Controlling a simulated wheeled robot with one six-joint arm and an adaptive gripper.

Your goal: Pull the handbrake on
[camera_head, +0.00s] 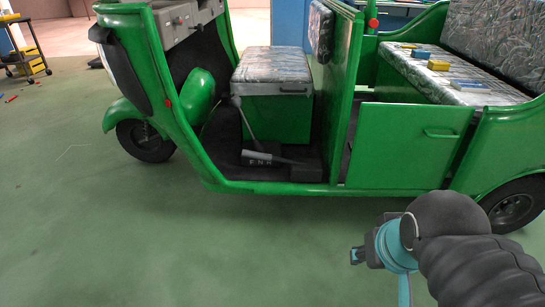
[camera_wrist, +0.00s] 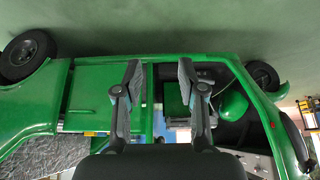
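Two levers stand on the floor of the green rickshaw's front cab in the head view. One tall thin lever (camera_head: 243,119) with a dark knob leans up in front of the seat, by a grey plate marked F N R (camera_head: 258,158). A low dark lever (camera_head: 285,160) lies nearly flat behind it, running to a black block (camera_head: 307,172). I cannot tell for sure which is the handbrake. My gripper (camera_wrist: 159,80) is open and empty in the wrist view, outside the rickshaw, facing its side. The levers are too small to tell there.
The rickshaw's front seat (camera_head: 273,66) is above the levers. A green partition and closed rear door (camera_head: 405,146) stand to their right. The sill (camera_head: 270,188) runs below the cab opening. The green floor in front is clear. A tool cart (camera_head: 25,58) stands far left.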

